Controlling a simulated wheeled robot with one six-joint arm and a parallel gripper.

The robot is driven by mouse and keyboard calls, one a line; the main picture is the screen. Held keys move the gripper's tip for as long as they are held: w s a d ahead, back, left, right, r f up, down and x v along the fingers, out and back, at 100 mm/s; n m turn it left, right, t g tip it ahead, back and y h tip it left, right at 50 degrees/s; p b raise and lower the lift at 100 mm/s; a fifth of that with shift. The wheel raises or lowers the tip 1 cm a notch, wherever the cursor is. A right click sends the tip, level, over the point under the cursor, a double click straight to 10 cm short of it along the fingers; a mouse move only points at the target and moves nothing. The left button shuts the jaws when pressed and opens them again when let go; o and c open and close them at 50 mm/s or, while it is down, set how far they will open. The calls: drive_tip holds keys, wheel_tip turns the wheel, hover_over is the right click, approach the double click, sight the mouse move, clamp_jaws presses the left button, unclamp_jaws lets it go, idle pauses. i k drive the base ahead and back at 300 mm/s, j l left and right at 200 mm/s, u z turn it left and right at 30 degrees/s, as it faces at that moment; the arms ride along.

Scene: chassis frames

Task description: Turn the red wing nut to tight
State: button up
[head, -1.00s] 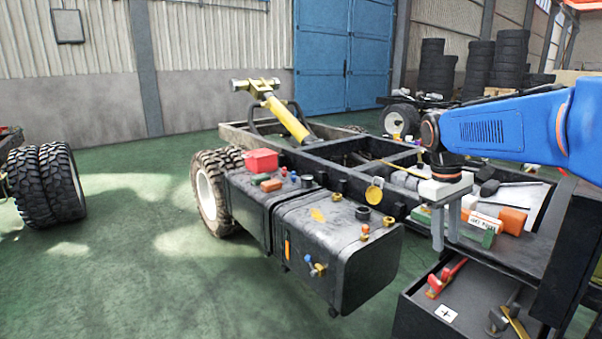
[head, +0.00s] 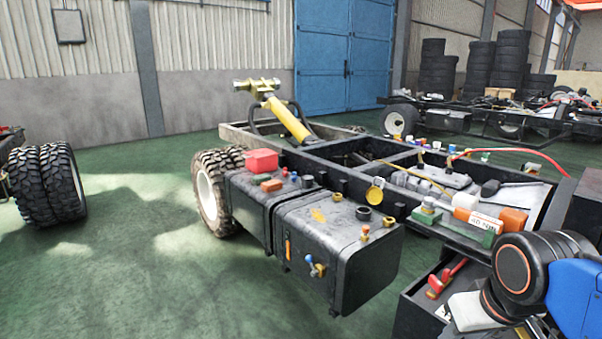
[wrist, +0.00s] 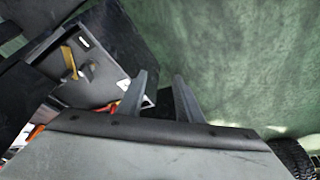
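I cannot tell for certain which part is the red wing nut. A small red-topped brass fitting (head: 365,231) stands on the front end of the black tank (head: 345,268) in the head view. A red tool (head: 446,277) lies in the open drawer at lower right. My gripper (wrist: 166,73) shows in the wrist view with its two fingers apart and nothing between them. In the head view my wrist is at the lower right, by the drawer and apart from the tank; the fingertips cannot be made out there.
A valve with a blue handle (head: 312,263) sticks out of the tank's side. A red box (head: 262,160) sits on the farther tank.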

sight(436, 286)
drive_tip(key=z, duration=0.75)
drive_tip(key=i+j, duration=0.15)
drive_tip(key=j, duration=0.2)
drive_tip(key=i+j, duration=0.15)
drive_tip(key=j, duration=0.2)
drive_tip(key=i+j, duration=0.1)
drive_tip(key=j, duration=0.25)
